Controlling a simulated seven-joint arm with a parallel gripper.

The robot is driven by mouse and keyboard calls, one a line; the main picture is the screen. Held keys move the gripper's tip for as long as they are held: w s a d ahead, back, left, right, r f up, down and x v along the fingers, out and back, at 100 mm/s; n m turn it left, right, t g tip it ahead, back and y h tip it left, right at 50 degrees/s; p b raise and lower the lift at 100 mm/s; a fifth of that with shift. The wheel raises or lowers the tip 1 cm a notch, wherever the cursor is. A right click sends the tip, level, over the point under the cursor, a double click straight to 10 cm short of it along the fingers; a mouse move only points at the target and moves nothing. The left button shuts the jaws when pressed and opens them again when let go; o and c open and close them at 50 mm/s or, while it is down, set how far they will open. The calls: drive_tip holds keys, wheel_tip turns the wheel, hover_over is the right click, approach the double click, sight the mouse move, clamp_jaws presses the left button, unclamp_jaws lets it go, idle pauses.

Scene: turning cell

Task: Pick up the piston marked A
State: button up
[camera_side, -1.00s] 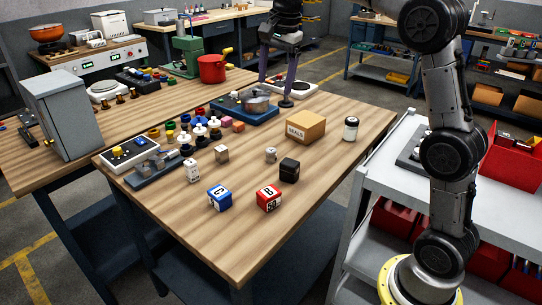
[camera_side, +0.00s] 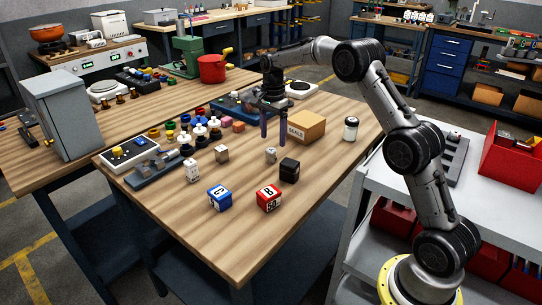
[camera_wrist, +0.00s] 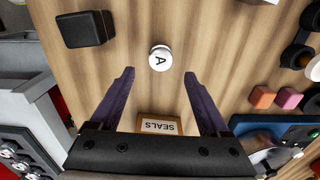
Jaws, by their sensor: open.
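The piston marked A (camera_wrist: 160,58) stands on the wooden table, a small white round-topped part with a dark A facing up in the wrist view. In the side view the small pale piston (camera_side: 271,155) stands left of the cardboard box, and its mark is too small to read. My gripper (camera_side: 273,140) is open, with two purple fingers pointing down above the table near the piston. In the wrist view the gap between the fingertips (camera_wrist: 158,76) is empty, and the piston shows just beyond it, apart from both fingers.
A SEALS box (camera_side: 306,127) stands close to the right of my fingers. A black block (camera_side: 289,170) is near the piston. A red B cube (camera_side: 269,198), a blue C cube (camera_side: 220,198) and a lidded jar (camera_side: 351,129) stand around.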

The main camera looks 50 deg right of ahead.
sight(271, 150)
drive_tip(key=shift+a+f, duration=0.2)
drive_tip(key=shift+f, duration=1.3)
drive_tip(key=shift+a+f, duration=0.2)
drive_tip(key=shift+f, duration=1.3)
clamp_jaws()
